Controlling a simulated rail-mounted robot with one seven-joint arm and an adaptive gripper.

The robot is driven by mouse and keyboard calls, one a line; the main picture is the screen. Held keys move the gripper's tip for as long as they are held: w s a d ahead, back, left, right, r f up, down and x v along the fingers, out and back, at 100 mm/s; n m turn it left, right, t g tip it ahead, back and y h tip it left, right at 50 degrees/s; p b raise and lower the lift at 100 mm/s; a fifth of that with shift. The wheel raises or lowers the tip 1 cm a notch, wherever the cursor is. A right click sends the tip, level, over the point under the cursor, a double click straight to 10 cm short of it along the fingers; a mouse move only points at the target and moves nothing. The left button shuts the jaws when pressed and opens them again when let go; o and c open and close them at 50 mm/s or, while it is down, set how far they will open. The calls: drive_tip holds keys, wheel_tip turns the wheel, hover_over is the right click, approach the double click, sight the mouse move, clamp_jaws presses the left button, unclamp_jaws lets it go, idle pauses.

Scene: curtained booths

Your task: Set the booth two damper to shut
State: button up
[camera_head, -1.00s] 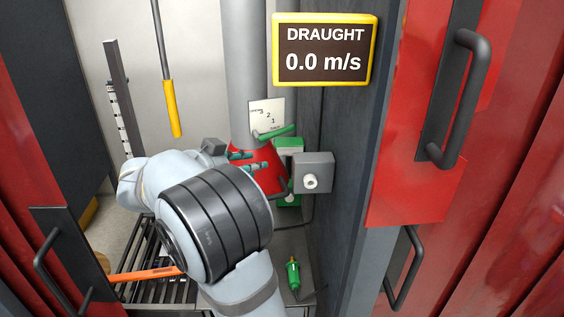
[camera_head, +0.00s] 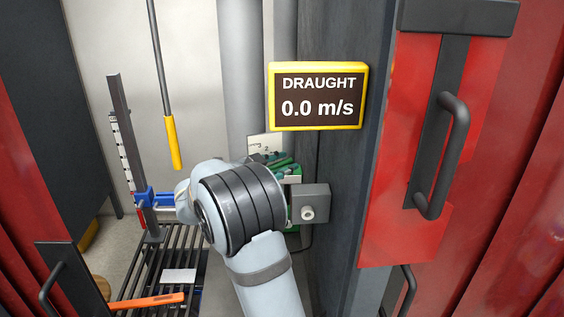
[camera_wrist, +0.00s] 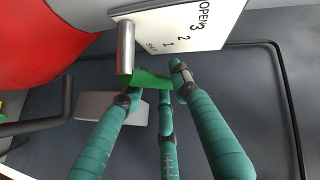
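The damper's white scale plate (camera_wrist: 185,22) reads OPEN, 3, 2, 1 and a small blurred mark at its low end. A metal peg (camera_wrist: 125,50) stands out beside it. The green damper lever (camera_wrist: 150,78) starts by the peg and lies near the low end of the scale, its exact setting unclear. My gripper (camera_wrist: 155,84) has teal-wrapped fingers, spread apart around the lever; firm contact is not visible. In the head view my wrist hides most of the lever and the red flue cone; part of the plate (camera_head: 262,143) shows above.
A draught display (camera_head: 318,96) reads 0.0 m/s. A grey box with a white knob (camera_head: 309,205) is just right of my wrist. A blue clamp (camera_head: 155,199) on a stand is left. A yellow-handled rod (camera_head: 172,142) hangs behind. A red panel with a dark handle (camera_head: 445,155) is right.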

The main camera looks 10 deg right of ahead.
drive_tip(key=shift+w+d, duration=0.15)
drive_tip(key=shift+c, duration=0.8)
clamp_jaws()
